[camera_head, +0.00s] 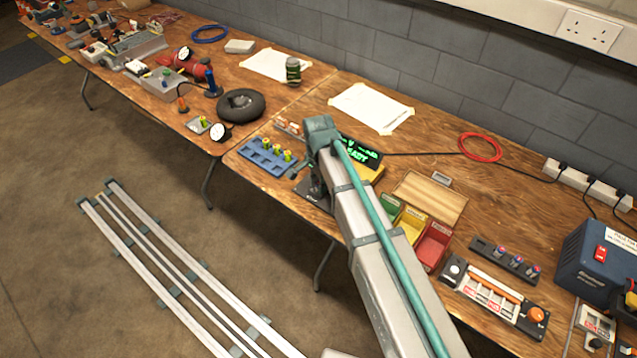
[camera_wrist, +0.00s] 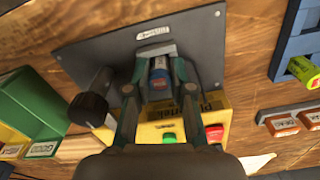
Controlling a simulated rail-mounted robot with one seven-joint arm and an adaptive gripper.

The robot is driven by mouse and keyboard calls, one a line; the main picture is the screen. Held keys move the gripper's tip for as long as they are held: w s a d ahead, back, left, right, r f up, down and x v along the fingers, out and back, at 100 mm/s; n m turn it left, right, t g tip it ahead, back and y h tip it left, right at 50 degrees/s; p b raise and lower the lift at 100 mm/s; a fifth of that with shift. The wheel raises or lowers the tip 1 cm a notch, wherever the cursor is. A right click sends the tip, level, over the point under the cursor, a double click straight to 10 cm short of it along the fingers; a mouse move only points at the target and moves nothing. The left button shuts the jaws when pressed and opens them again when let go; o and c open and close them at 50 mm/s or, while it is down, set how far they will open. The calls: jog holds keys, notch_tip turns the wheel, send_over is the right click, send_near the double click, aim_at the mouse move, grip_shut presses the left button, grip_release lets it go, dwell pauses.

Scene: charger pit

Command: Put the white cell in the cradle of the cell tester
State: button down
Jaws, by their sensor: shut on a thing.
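The cell tester's dark plate (camera_wrist: 95,50) fills the upper middle of the wrist view, with a black knob and a yellow panel (camera_wrist: 150,132) with green and red buttons. My gripper (camera_wrist: 158,72) is over the plate, its two fingers shut on a small cell (camera_wrist: 160,68). The cell shows a pale top with blue and red on its side; I cannot tell its main colour. A grey block (camera_wrist: 155,51), seemingly part of the cradle, is right beside it. I cannot tell whether the cell rests in the cradle. In the head view my arm hides most of the tester; its green-lettered display (camera_head: 361,151) shows.
A blue tray (camera_head: 262,160) with yellow-green cells stands left of the tester; its edge also shows in the wrist view (camera_wrist: 288,45). Green, yellow and red bins (camera_head: 432,245) and a wooden board (camera_head: 430,195) stand to the right. A dark rack (camera_head: 490,247) holds several cells farther right.

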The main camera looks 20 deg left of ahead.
jog(key=c, duration=0.9)
grip_release()
jog(key=shift+r+p, duration=2.3)
jog(key=shift+r, duration=1.2)
jog(key=shift+d, duration=0.1)
